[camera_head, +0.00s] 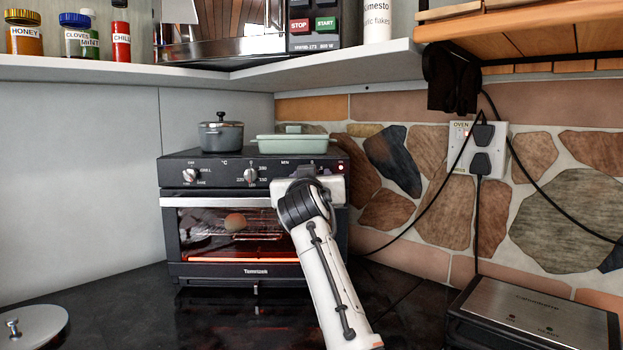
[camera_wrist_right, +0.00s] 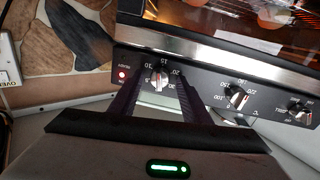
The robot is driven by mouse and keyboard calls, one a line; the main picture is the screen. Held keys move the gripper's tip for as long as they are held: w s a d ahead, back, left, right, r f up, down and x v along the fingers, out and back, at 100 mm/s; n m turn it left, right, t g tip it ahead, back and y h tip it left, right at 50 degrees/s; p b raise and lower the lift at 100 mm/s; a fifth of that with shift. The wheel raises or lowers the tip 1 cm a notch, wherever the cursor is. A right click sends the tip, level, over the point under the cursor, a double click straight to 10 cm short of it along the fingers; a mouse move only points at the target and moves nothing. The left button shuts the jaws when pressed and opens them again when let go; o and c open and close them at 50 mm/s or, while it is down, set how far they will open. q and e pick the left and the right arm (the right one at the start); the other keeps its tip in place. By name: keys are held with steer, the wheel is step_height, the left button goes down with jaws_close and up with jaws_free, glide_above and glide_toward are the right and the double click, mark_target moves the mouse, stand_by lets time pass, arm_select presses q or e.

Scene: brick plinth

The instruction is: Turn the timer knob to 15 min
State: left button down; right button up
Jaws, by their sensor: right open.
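The timer knob (camera_wrist_right: 157,78) is a small silver dial in the right wrist view, with minute marks around it and 15 printed at the picture's upper side. I cannot tell exactly where its pointer stands. My right gripper (camera_wrist_right: 158,86) is open, its two dark fingers on either side of the knob. I cannot tell whether they touch it. In the head view my right gripper (camera_head: 312,184) is at the right end of the oven's control panel and hides the timer knob. The black toaster oven (camera_head: 244,270) glows inside. My left gripper is out of view.
The temperature knob (camera_wrist_right: 238,98) and function knob (camera_wrist_right: 303,115) are beside the timer. A red lamp (camera_wrist_right: 122,75) is lit. A grey pot (camera_head: 221,136) and green dish (camera_head: 292,145) stand on the oven, below a shelf (camera_head: 350,75). A silver appliance (camera_head: 535,312) is at right.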

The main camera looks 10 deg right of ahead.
step_height(320, 180, up, 10)
steer(key=shift+p, duration=0.3)
stand_by(0.3)
